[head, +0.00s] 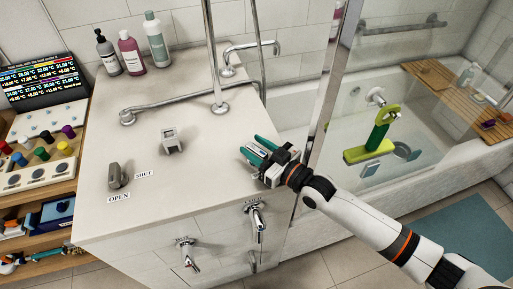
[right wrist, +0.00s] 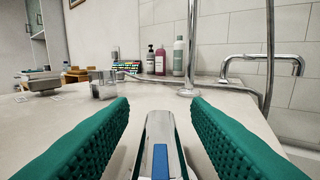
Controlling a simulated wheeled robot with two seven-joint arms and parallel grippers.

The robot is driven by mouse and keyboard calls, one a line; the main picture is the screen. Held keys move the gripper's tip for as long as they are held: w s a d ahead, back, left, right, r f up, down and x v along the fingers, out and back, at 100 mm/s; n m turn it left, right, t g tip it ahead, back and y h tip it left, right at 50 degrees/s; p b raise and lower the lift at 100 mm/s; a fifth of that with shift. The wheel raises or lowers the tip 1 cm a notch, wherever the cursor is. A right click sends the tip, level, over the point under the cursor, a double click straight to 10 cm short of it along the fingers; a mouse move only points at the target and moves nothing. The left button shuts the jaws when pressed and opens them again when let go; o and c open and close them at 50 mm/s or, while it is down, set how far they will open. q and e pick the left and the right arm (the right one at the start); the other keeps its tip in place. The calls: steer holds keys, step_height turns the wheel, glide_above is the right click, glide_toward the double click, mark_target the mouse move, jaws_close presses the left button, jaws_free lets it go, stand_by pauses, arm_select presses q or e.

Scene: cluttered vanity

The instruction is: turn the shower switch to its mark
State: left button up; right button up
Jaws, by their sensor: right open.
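A grey lever switch (head: 117,176) stands on the left front of the pale counter, with a SHUT label (head: 144,174) to its right and an OPEN label (head: 119,198) in front. Its handle tilts away from the front edge, between the labels. The switch also shows at the far left of the right wrist view (right wrist: 45,86). My right gripper (head: 252,154) is open over the counter's right side, well apart from the switch, teal fingers pointing left. A chrome piece with a blue patch (right wrist: 160,158) shows between its fingers; I cannot tell whether it is part of the gripper.
A small chrome fixture (head: 171,141) stands between the switch and my right gripper. Behind are a chrome bar (head: 170,99), an upright pipe (head: 213,60) and several bottles (head: 131,54). Taps (head: 257,219) project from the counter front. A glass panel edge (head: 330,85) stands right of the gripper.

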mark_target(257, 148)
step_height(257, 148, up, 10)
steer(key=shift+f, duration=0.15)
stand_by(0.3)
